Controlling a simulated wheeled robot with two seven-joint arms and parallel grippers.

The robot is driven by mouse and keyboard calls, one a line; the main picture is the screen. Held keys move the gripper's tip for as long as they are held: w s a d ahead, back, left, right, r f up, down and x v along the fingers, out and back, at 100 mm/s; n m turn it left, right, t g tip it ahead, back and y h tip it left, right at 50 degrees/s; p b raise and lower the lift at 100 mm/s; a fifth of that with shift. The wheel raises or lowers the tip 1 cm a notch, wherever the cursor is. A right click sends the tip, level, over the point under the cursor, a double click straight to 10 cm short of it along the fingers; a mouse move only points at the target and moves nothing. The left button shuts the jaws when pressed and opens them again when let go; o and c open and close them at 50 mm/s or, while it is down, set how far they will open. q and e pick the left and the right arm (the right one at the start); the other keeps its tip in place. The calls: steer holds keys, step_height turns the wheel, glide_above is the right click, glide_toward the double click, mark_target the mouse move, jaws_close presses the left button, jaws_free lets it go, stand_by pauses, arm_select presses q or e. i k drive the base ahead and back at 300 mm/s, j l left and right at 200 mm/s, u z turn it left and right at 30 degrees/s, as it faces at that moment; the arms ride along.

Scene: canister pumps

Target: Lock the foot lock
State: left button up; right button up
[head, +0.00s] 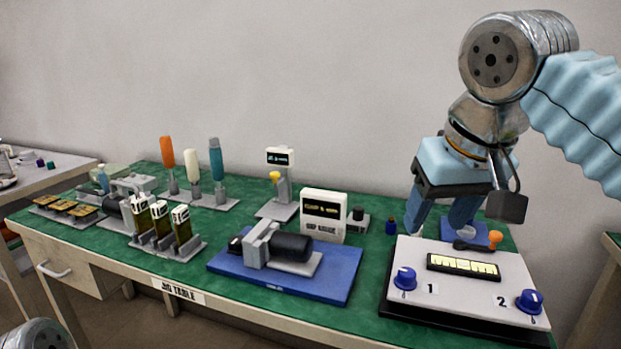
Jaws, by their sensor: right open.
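My right gripper (436,222) is open and empty, pointing down behind the white panel box (465,272) at the right of the green table. A dark lever with an orange knob (495,238) lies at the box's back edge, just right of the fingers. I cannot tell whether this lever is the foot lock. On a blue plate (334,284) at mid-table, a dark cylinder (292,246) lies in a grey clamp (259,245); no foot lock can be made out there. The fingertips are partly hidden behind the box. My left gripper is not in view.
The box carries blue knobs (405,279) marked 1 and 2. Canisters (182,229) and colored handles (167,152) stand farther left. Green surface is clear between plate and box.

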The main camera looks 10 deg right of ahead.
mark_target(495, 237)
steer(key=k, duration=1)
